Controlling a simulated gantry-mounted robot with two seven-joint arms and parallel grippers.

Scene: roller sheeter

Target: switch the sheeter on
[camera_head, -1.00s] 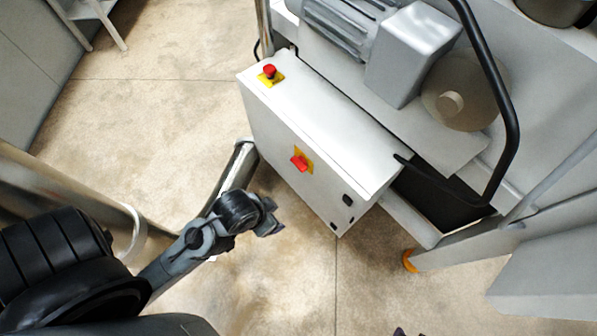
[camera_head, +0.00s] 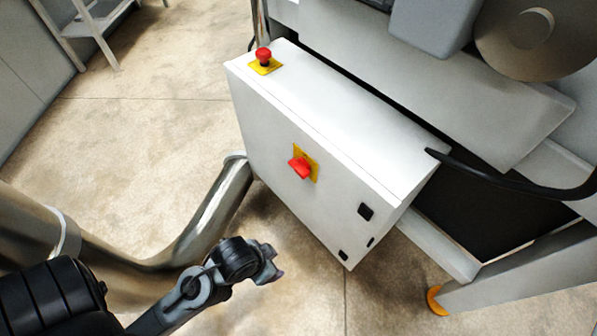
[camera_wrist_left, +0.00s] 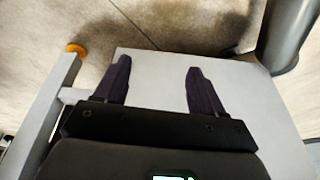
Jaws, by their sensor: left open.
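The sheeter's white control box (camera_head: 320,130) stands at the centre of the head view. A red rotary switch (camera_head: 300,168) on a yellow plate sits on its front face. A red emergency-stop button (camera_head: 263,56) on a yellow plate sits on its top. My left gripper (camera_head: 274,264) is in front of and below the switch, apart from the box. In the left wrist view its two dark fingers (camera_wrist_left: 158,80) are spread with nothing between them, and a pale panel lies beyond. The switch is not visible in that view. My right gripper is not in view.
A black socket-like part (camera_head: 365,211) and smaller black parts are on the box's lower right front. A black bar (camera_head: 510,180) and a leg with an orange foot (camera_head: 436,300) are at the right. A metal pipe (camera_head: 205,215) runs at left. Open floor (camera_head: 150,120) lies left.

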